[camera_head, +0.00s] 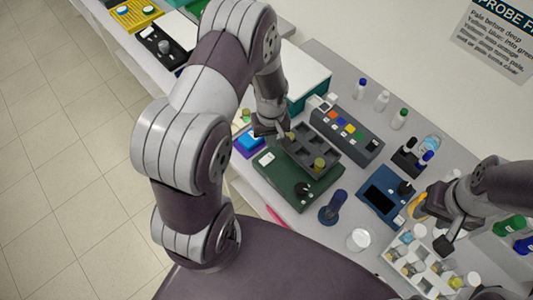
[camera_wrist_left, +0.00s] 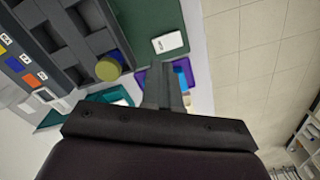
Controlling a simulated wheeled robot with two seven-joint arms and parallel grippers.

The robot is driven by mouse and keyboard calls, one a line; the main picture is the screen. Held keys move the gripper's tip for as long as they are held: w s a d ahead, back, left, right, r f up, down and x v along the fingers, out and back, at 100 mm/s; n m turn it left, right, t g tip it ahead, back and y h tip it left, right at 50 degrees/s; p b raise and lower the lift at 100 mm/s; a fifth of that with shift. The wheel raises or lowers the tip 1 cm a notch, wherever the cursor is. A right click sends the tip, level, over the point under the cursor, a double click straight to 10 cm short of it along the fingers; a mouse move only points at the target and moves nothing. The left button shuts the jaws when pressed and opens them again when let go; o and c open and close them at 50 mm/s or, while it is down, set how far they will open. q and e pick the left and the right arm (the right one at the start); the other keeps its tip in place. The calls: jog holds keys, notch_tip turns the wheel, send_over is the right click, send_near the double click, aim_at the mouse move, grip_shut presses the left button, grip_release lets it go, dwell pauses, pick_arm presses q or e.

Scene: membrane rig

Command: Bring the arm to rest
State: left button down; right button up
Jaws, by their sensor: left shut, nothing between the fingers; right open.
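My left arm reaches in from the left in the head view, and its gripper (camera_head: 271,130) hangs above the left edge of a green device with a dark grey compartment tray (camera_head: 315,149). In the left wrist view the left gripper's fingers (camera_wrist_left: 165,85) are together with nothing between them. A yellow-capped vial (camera_wrist_left: 108,68) stands in a tray compartment near the fingers. My right gripper (camera_head: 432,215) is at the right, open, over the bench beside the blue device (camera_head: 386,201) and near an orange-yellow item (camera_head: 416,206).
A white rack (camera_head: 405,262) with several vials stands at the front right. A dark block with coloured buttons (camera_head: 347,132), loose bottles (camera_head: 382,100), a dark blue upright object (camera_head: 333,207) and a clear round dish (camera_head: 358,240) crowd the bench. Open floor (camera_head: 60,150) lies left.

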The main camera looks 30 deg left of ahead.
dwell(0.4)
pick_arm(q)
jog(key=shift+s+d+m+g, duration=0.1)
jog(key=shift+s+m+g, duration=0.2)
jog(key=shift+s+m, duration=0.85)
jog(key=s+d+r+m+t+b, duration=0.2)
jog(key=s+d+r+m+b, duration=0.2)
jog(key=b, duration=0.7)
jog(key=s+r+m, duration=0.1)
jog(key=s+m, duration=0.1)
jog(key=s, duration=0.1)
jog(key=shift+s+d, duration=0.15)
jog(key=shift+s, duration=0.05)
